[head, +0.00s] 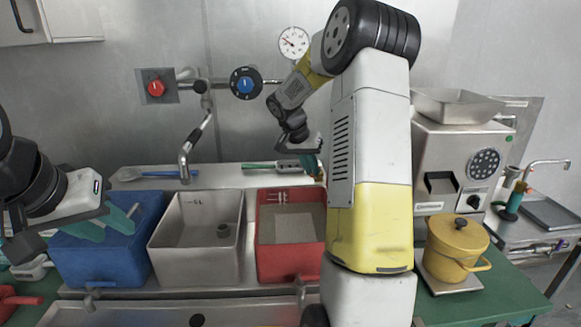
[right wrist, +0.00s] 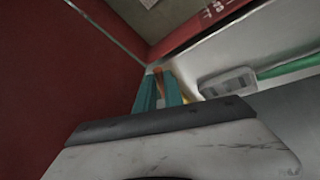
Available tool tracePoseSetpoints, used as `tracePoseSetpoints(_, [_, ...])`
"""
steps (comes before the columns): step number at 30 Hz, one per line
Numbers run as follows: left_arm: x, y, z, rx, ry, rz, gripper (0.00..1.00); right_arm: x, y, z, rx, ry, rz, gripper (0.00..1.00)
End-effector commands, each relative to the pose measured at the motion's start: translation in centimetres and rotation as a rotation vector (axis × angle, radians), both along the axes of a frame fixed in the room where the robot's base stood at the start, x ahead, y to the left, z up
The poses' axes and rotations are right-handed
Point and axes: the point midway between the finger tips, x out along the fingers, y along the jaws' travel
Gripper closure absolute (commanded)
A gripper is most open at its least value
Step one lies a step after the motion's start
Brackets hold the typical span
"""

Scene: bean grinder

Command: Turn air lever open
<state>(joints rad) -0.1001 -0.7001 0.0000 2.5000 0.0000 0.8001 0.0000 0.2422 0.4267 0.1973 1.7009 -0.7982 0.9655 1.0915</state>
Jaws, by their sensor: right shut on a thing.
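My right gripper (head: 313,166) reaches down behind the back right corner of the red bin (head: 262,235), partly hidden by my right arm. In the right wrist view its teal fingers (right wrist: 160,92) are shut on a small orange piece (right wrist: 158,71). Only the tip of this piece shows, so I cannot tell whether it is the air lever. My left gripper (head: 118,222) is open and empty above the blue bin (head: 95,262). On the wall are a red knob (head: 156,88), a blue dial (head: 245,85) and a round gauge (head: 293,42).
A grey bin (head: 155,247) stands between the blue and red bins. A green-handled tool (head: 262,167) lies on the ledge behind them; its grey head also shows in the wrist view (right wrist: 228,83). A faucet (head: 185,160) hangs over the grey bin. A yellow pot (head: 455,240) stands right.

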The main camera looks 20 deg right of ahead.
Motion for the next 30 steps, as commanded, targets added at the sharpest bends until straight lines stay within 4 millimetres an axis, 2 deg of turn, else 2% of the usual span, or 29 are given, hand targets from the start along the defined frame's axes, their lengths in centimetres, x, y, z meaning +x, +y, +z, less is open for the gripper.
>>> tracePoseSetpoints(12, [0.0,0.0,0.0,0.0,0.0,0.0,0.64,-0.8,-1.0,0.2,-0.001,-0.004,0.218,1.0])
tracePoseSetpoints(29, [0.0,0.0,0.0,0.0,0.0,0.0,0.64,-0.9,-1.2,0.2,-0.002,-0.003,0.258,1.0])
tracePoseSetpoints(30, [0.0,0.0,0.0,0.0,0.0,0.0,0.64,-0.9,-1.2,0.2,-0.002,-0.003,0.258,0.84])
